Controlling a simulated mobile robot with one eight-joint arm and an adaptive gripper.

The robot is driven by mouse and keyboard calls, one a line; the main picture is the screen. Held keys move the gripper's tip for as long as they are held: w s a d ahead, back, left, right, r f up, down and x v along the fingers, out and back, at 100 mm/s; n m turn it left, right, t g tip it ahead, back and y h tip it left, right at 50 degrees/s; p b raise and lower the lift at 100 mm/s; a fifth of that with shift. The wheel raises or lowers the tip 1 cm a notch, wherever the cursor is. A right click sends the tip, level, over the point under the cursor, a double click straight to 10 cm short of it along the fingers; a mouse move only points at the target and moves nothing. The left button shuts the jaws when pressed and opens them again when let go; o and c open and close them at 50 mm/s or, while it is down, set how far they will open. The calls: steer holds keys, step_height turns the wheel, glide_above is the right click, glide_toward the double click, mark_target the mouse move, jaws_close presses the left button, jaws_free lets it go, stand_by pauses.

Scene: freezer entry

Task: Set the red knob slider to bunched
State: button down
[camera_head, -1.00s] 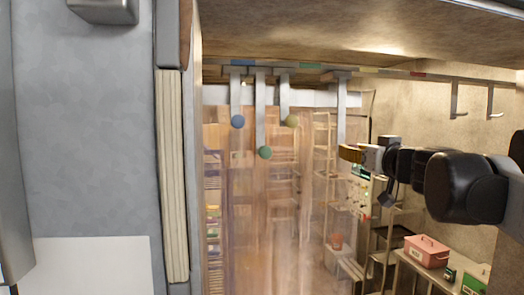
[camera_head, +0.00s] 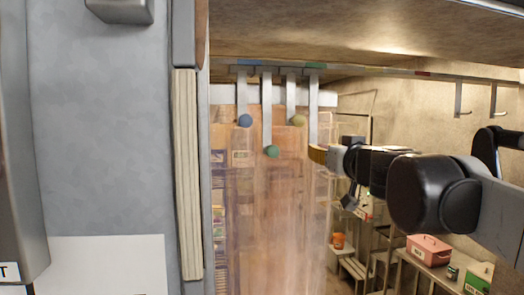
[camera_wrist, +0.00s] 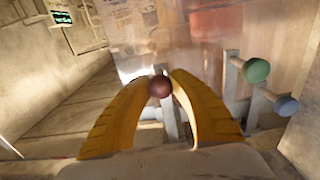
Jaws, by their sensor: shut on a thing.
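The red knob (camera_wrist: 159,87) shows dark red between my yellow fingertips in the wrist view. In the head view the fingers hide the knob, and its grey hanging bar (camera_head: 314,108) runs up to the overhead rail (camera_head: 380,71). My gripper (camera_head: 317,154) is shut on this knob from the right. The bar hangs close to the right of the yellow-knob slider (camera_head: 298,120), with a small gap at knob height. The green knob (camera_head: 272,152) and blue knob (camera_head: 245,121) hang further left; they also show right of my fingers in the wrist view.
The rail carries coloured marks, with a red mark (camera_head: 425,74) well to the right. Clear strip curtain (camera_head: 255,200) hangs below the sliders. Two empty hooks (camera_head: 460,100) are on the right wall. A pink box (camera_head: 428,248) sits on a bench at lower right.

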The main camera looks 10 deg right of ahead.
steer(key=c, duration=1.1)
jaws_free()
steer(key=shift+a, duration=0.15)
steer(key=shift+c, duration=0.2)
steer(key=shift+o, duration=0.2)
steer(key=shift+a, duration=0.2)
steer(key=shift+s+d, duration=0.2)
steer(key=shift+s, duration=0.15)
steer(key=s, duration=1.1)
steer(key=shift+s, duration=0.15)
steer(key=shift+f, duration=0.1)
